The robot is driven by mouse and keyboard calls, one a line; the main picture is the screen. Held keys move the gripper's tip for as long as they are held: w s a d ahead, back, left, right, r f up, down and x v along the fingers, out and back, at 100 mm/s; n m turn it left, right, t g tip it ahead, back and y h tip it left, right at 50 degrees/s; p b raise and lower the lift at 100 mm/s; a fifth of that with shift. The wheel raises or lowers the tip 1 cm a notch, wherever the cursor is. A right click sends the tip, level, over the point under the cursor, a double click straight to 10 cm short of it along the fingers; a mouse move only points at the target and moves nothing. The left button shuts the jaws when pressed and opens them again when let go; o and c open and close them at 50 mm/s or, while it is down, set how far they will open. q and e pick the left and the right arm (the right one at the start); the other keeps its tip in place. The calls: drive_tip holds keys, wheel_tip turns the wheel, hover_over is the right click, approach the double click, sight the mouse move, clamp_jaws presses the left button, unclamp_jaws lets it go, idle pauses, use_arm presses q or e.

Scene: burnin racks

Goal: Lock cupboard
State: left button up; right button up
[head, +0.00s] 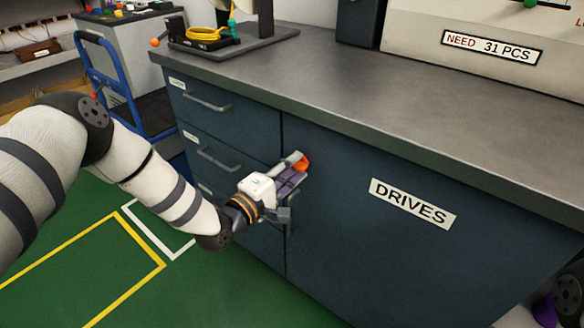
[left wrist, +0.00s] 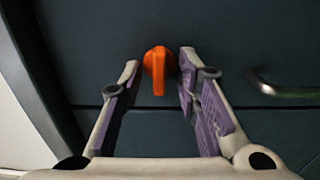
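The cupboard (head: 390,255) is dark blue, with a door labelled DRIVES that looks closed. An orange lock knob (head: 301,163) sits near the door's upper left edge. It also shows in the left wrist view (left wrist: 158,68), its grip bar pointing down toward my palm. My left gripper (head: 292,178) is at the knob, open. In the left wrist view its fingertips (left wrist: 160,67) stand on either side of the knob, with a narrow gap on each side. Whether either finger touches it is hard to tell. My right gripper cannot be made out.
Drawers with bar handles (head: 205,101) are left of the door. A metal handle (left wrist: 285,90) shows right of the gripper in the wrist view. The grey worktop (head: 400,95) overhangs above. A blue trolley (head: 115,85) stands at the left; green floor is open in front.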

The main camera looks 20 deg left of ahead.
use_arm(q)
drive_tip(key=v, duration=1.2)
